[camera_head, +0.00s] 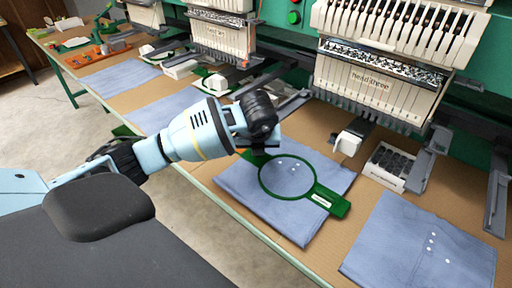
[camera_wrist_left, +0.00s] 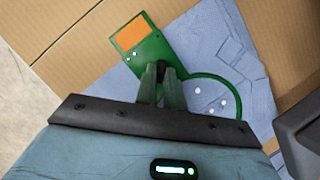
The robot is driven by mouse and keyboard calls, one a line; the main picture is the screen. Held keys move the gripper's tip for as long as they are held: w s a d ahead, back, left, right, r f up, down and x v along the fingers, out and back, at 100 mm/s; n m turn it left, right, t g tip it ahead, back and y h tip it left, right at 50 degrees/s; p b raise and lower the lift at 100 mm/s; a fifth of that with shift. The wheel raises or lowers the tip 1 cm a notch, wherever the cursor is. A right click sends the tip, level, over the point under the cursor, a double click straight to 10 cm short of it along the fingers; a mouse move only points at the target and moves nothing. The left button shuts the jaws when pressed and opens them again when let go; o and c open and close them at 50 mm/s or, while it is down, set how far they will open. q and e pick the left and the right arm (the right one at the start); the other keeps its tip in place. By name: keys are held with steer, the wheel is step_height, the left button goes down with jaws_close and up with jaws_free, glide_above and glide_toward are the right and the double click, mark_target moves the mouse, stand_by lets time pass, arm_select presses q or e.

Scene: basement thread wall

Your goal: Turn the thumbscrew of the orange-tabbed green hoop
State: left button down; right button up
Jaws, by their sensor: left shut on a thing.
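The green hoop (camera_head: 262,188) lies on a blue cloth (camera_head: 234,188) under the third machine head. In the head view its far-left end is partly hidden by my left gripper (camera_head: 258,148), and no orange shows there. In the left wrist view the hoop (camera_wrist_left: 236,88) has a bracket with an orange tab (camera_wrist_left: 131,33) at its end. My left gripper (camera_wrist_left: 162,74) is shut at the bracket between the orange tab and the ring, on a small dark piece that looks like the thumbscrew. The fingers hide most of it. My right gripper is out of view.
A machine head marked "head three" (camera_head: 370,85) stands behind the hoop. A white tray with dark pieces (camera_head: 392,165) sits to its right. Another blue cloth (camera_head: 415,250) lies at the front right. More cloths and machine heads run to the back left along the tan table.

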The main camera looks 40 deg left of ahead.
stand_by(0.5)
arm_select(q)
steer(key=c, duration=1.5)
jaws_free()
steer(key=shift+v, duration=3.9)
